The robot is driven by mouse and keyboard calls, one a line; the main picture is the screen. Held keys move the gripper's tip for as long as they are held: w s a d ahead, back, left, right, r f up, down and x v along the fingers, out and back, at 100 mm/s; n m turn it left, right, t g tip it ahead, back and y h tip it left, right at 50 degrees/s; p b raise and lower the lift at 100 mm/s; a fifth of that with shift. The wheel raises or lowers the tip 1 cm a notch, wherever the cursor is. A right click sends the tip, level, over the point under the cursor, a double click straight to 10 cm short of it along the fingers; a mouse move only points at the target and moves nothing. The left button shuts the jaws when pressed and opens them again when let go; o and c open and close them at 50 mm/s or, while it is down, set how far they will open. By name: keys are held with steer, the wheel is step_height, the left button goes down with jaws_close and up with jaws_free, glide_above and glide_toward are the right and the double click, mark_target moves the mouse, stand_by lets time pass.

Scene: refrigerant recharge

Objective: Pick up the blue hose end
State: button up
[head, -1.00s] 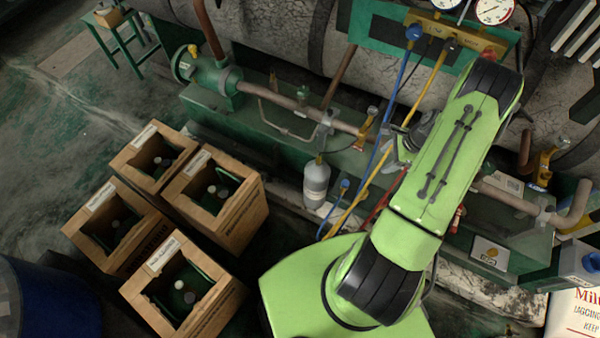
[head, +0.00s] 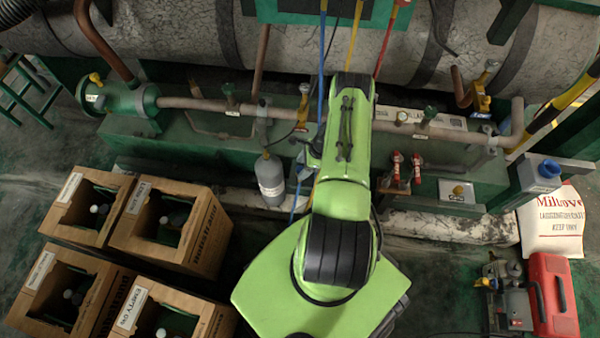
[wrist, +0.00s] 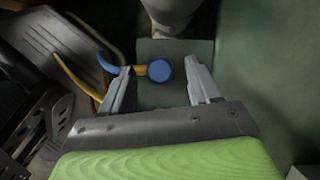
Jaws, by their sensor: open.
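The blue hose end (wrist: 159,70) shows in the wrist view as a round blue knob with a yellowish fitting and a blue hose leading off to the left. My gripper (wrist: 161,86) is open, with one grey finger on each side of the knob. The knob appears between the fingertips in the picture; I cannot tell whether it is level with them or beyond them. No grip on it shows. In the head view the blue hose (head: 322,45) hangs down and passes behind my green arm, which hides the gripper's fingers and the hose end.
A grey cylinder (head: 270,178) stands just left of my arm, close to the green pipe bench. Several wooden crates (head: 212,232) holding bottles stand at the left. Yellow (head: 354,40) and red hoses (head: 385,40) hang nearby. A red case (head: 553,295) is on the floor at right.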

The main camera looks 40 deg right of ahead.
steer(key=x, duration=0.2)
steer(key=shift+w+a+f, duration=0.1)
steer(key=shift+f, duration=0.3)
steer(key=shift+r, duration=0.15)
steer(key=shift+c, duration=0.2)
steer(key=c, duration=1)
